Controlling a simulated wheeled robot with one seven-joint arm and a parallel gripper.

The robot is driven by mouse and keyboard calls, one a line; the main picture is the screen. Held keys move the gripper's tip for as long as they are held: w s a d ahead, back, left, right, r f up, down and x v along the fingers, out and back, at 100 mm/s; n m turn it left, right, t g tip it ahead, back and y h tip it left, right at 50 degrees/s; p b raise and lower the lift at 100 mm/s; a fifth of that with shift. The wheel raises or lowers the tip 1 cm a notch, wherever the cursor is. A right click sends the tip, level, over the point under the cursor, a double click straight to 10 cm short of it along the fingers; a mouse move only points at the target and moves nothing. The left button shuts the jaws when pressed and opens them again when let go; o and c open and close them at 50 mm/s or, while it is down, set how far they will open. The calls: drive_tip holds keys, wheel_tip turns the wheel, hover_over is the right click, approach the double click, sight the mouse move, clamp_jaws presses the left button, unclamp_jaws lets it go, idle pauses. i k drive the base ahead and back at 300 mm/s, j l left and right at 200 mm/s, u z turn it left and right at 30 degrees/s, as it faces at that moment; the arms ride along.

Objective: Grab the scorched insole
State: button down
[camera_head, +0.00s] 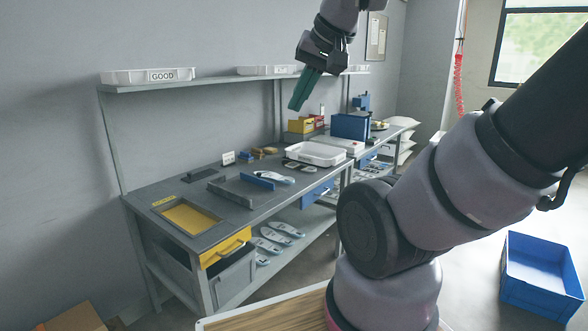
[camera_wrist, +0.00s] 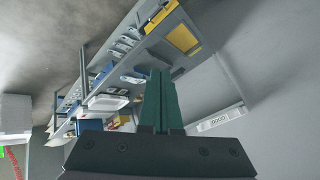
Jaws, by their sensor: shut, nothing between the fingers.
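My gripper (camera_head: 304,89) is raised in the air above the workbench, with its green fingers shut and nothing between them. In the wrist view the shut fingers (camera_wrist: 161,80) point toward the bench, which appears turned. A pale insole (camera_head: 274,177) lies on the bench top beside a blue block (camera_head: 250,181), well below and apart from my gripper. Several more insoles (camera_head: 283,229) lie on the lower shelf of the bench. The pictures are too small to show scorch marks on any insole.
The workbench (camera_head: 150,191) has a yellow-bottomed recess (camera_head: 188,218) at its near left. A white tray (camera_head: 315,153) stands farther back. A shelf (camera_head: 210,83) above holds a bin labelled GOOD (camera_head: 148,76). A blue crate (camera_head: 541,276) sits on the floor at right.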

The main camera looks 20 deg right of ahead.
sight(289, 164)
drive_tip(key=i+l, duration=0.2)
drive_tip(key=l, duration=0.15)
drive_tip(key=i+l+u, duration=0.1)
drive_tip(key=i+l, duration=0.35)
drive_tip(key=l, duration=0.25)
drive_tip(key=i+l+u, duration=0.1)
drive_tip(key=l, duration=0.3)
drive_tip(key=i+l+u, duration=0.1)
drive_tip(key=i+l, duration=0.35)
drive_tip(key=l, duration=0.3)
